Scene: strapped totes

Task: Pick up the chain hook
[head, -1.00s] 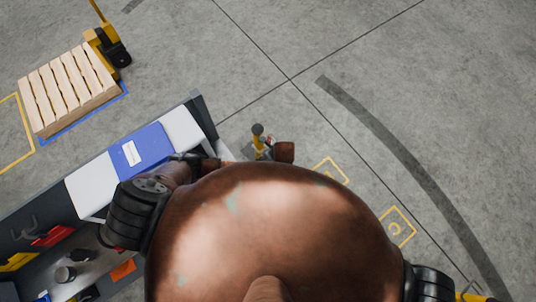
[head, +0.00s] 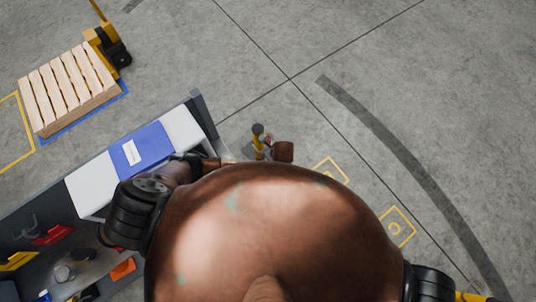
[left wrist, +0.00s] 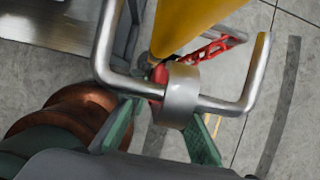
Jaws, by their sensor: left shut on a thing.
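In the left wrist view, a silver bent metal bar with upturned ends and a thick round collar, which appears to be the chain hook (left wrist: 181,92), lies across my left gripper (left wrist: 161,132). The gripper's green finger pads are on either side of the collar, and it is shut on the hook. A yellow post (left wrist: 190,25) and a red part (left wrist: 213,50) are just behind the hook. My right gripper is not in view.
A grey workbench (head: 197,102) with a blue mat (head: 142,150) and hanging tools is at the left. A wooden pallet (head: 70,90) with a yellow pallet jack (head: 107,45) stands at the upper left. The floor (head: 400,100) to the right is open.

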